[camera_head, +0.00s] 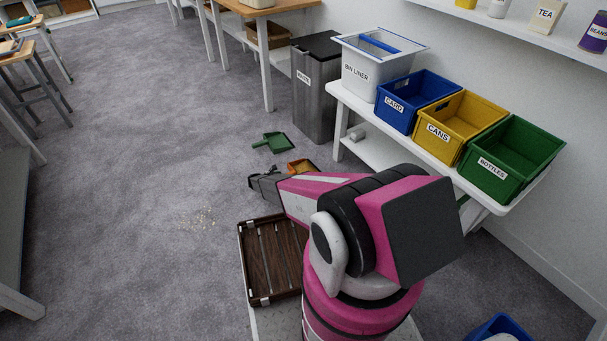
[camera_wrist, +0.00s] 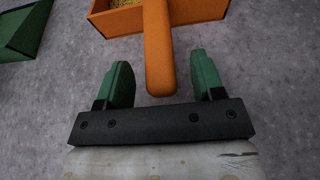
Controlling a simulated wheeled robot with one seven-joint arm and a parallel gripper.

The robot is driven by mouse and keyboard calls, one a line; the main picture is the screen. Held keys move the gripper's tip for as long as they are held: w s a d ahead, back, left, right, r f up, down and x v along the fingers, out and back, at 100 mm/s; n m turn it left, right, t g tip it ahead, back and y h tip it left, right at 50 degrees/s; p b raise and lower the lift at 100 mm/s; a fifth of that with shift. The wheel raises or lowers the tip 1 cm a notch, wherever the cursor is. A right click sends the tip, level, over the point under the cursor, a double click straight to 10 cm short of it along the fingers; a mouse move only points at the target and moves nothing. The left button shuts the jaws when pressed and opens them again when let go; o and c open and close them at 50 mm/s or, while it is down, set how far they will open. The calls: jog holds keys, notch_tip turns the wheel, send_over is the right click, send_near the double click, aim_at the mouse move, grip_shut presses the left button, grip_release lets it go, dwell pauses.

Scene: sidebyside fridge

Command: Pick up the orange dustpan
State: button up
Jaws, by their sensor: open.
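The orange dustpan (camera_wrist: 215,12) lies on the grey carpet, its handle (camera_wrist: 158,60) pointing toward my gripper in the wrist view. Some yellowish crumbs show in its pan. My gripper (camera_wrist: 160,80) is open, with one green finger on each side of the handle's end. I cannot tell how far above the floor the fingers are. In the head view the dustpan (camera_head: 299,166) shows just beyond my gripper (camera_head: 256,181), partly hidden by my arm.
A green dustpan (camera_head: 272,142) lies on the floor nearby, also at the wrist view's upper left (camera_wrist: 22,32). A grey bin (camera_head: 316,100) and a white bench (camera_head: 340,125) with labelled crates stand to the right. Scattered crumbs (camera_head: 201,216) lie on open carpet at left.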

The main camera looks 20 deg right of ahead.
jog(key=shift+w+d+f, duration=0.1)
jog(key=shift+d+f, duration=0.05)
jog(key=shift+d, duration=0.2)
grip_shut()
jog(key=shift+r, duration=0.4)
notch_tip(320, 180, up, 3)
jog(key=shift+r, duration=0.2)
jog(key=s+d+r+v, duration=0.1)
jog(key=s+r+v, duration=0.1)
jog(key=v, duration=1.1)
jog(key=shift+d, duration=0.15)
